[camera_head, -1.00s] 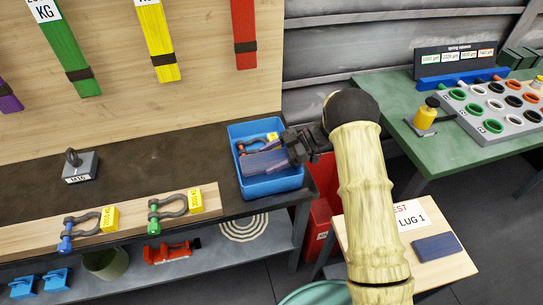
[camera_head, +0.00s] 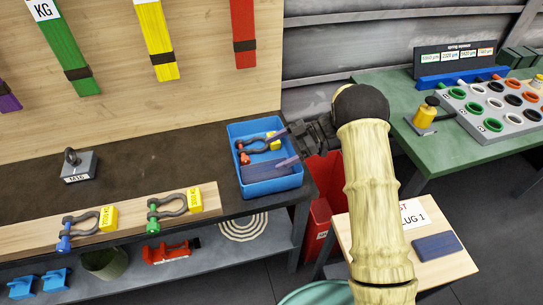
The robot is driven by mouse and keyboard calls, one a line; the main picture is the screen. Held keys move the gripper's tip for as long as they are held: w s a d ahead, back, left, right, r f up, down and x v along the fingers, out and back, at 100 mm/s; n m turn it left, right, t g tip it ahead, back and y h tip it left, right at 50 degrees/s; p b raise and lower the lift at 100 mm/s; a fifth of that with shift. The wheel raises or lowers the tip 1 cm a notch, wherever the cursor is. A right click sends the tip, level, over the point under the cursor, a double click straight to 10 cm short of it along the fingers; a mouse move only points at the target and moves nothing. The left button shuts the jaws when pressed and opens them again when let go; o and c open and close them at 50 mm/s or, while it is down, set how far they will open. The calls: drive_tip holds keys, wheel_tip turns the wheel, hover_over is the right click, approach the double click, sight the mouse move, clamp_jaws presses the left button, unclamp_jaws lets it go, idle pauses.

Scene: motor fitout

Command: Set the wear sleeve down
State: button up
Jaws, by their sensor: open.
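A dark blue wear sleeve (camera_head: 268,173) lies in the front part of the blue bin (camera_head: 245,128) on the dark bench. My gripper (camera_head: 290,147) is open and empty. Its two spread fingers reach over the bin's right side, behind and above the sleeve, and appear apart from it. A shackle (camera_head: 252,149) with a red-orange pin and a yellow tag lies in the bin behind the sleeve. A similar dark blue sleeve (camera_head: 437,247) lies on the small wooden table at right.
Two tagged shackles (camera_head: 88,228) (camera_head: 172,209) sit on a wooden board along the bench front. A grey block with a ring (camera_head: 78,166) stands at left. A red bin (camera_head: 318,222) is below the bench end. A green table (camera_head: 400,98) with a cup tray is at right.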

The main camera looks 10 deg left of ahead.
drive_tip(key=b+v, duration=0.1)
drive_tip(key=v, duration=0.8)
idle(0.3)
